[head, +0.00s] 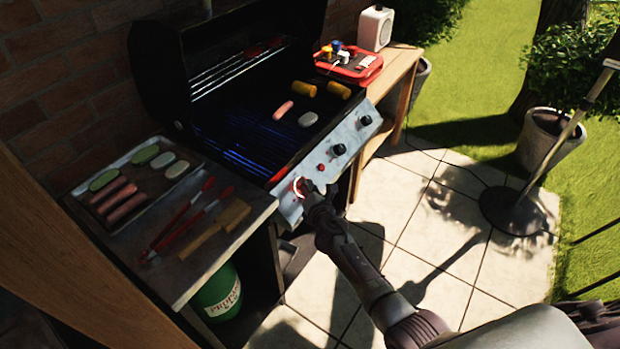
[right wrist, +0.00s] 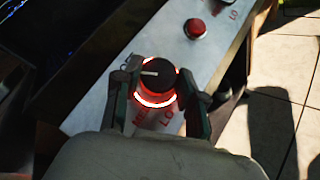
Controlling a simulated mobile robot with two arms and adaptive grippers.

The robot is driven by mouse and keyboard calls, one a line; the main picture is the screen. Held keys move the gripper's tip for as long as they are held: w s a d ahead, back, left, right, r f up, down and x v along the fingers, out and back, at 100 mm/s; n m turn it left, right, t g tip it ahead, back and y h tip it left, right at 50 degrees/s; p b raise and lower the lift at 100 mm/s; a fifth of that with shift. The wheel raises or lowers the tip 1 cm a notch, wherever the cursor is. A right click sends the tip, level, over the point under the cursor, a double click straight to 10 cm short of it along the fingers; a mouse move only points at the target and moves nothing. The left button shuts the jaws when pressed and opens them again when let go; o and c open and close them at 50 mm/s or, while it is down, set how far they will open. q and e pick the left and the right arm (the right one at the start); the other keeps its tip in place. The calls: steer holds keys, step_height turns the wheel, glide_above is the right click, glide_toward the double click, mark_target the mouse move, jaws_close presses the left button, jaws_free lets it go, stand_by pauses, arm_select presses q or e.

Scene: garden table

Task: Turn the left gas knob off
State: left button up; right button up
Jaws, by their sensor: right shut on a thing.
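The left gas knob (right wrist: 156,76) is black with a white pointer line and sits in a glowing red ring. In the right wrist view the pointer is aimed toward the left. In the head view the ring (head: 297,187) glows at the near end of the grill's control panel (head: 287,204), and the knob is mostly hidden by my right gripper. My right gripper (head: 308,188) is shut on the knob, with one finger on each side, as the right wrist view (right wrist: 160,88) shows. My left gripper is not in view.
A red button (head: 320,167) and other black knobs (head: 339,149) sit farther along the panel. The open grill (head: 245,145) holds food and shows blue flames. Tongs (head: 185,220) and a brush (head: 214,229) lie on the left side table.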

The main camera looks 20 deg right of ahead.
steer(key=m+p, duration=0.1)
steer(key=m+g+h, duration=0.1)
steer(key=m+p, duration=0.1)
steer(key=shift+a+r+m+g+h+p, duration=0.1)
steer(key=shift+r+m+g+h+p, duration=0.2)
steer(key=shift+g+h, duration=0.1)
steer(key=shift+f+m+g+h+p, duration=0.15)
steer(key=shift+m+g+h+p, duration=0.25)
steer(key=shift+m+g+p, duration=0.3)
steer(key=shift+m, duration=0.3)
steer(key=o, duration=1.1)
steer(key=shift+w, duration=0.1)
steer(key=shift+o, duration=0.2)
